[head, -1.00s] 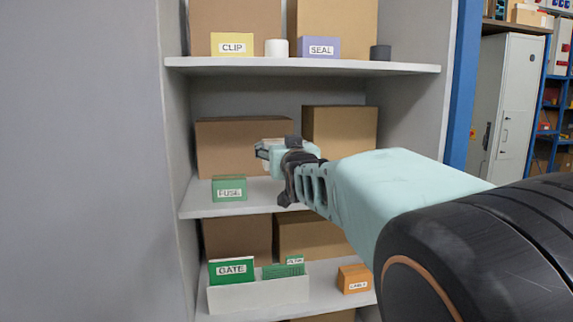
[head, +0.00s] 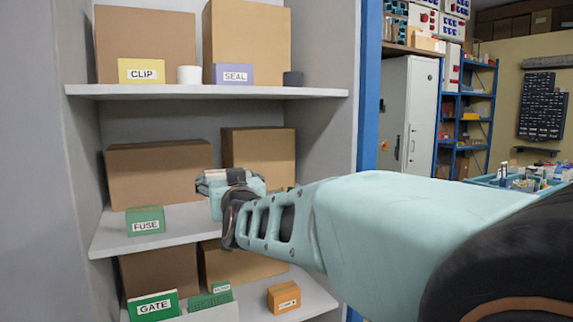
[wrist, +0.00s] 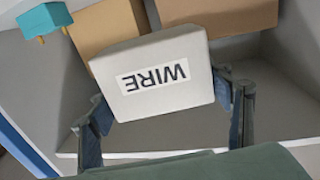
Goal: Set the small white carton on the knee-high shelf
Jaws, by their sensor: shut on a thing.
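The small white carton (wrist: 160,72), labelled WIRE, fills the middle of the wrist view, its lettering upside down there. My gripper (wrist: 170,110) is shut on it, with one finger on each side. In the head view my gripper (head: 228,182) is in front of the right brown box, around the level of the middle shelf (head: 185,221); the carton is mostly hidden there. I cannot tell whether it touches the shelf. The lower shelf (head: 312,297) is below my gripper.
The middle shelf holds a green FUSE box (head: 145,221) and brown boxes (head: 160,175) at the back. Below are a GATE box (head: 153,306) and an orange box (head: 284,297). The top shelf (head: 200,92) overhangs. A teal block (wrist: 45,19) shows in the wrist view.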

